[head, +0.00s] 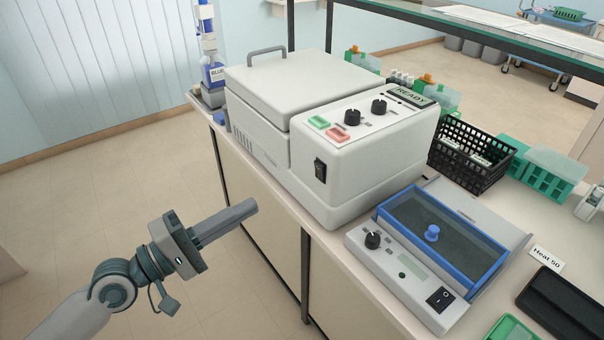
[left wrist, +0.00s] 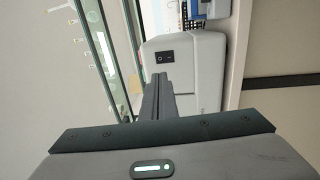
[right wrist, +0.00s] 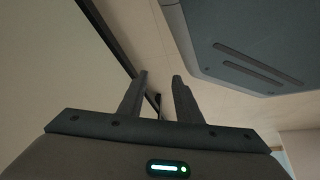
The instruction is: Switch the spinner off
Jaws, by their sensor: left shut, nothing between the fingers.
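The spinner is a large white box (head: 350,165) on the bench, with its lid (head: 290,88) shut. Its top panel has a green button (head: 318,122), a red button (head: 337,134), two black knobs and a display (head: 408,95) reading READY. A black rocker switch (head: 320,170) is on its end face; it also shows in the left wrist view (left wrist: 165,57). I cannot tell the switch's position. My left gripper (head: 253,206) is shut and empty, in front of the bench, pointing towards the switch without touching. My right gripper (right wrist: 160,77) is open and empty, outside the head view.
A smaller device with a blue-rimmed bath (head: 432,232) and its own rocker switch (head: 440,298) stands to the right. A black basket (head: 470,155) and green racks stand behind. A blue-labelled bottle (head: 213,72) is at the far end. The space before the bench is free.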

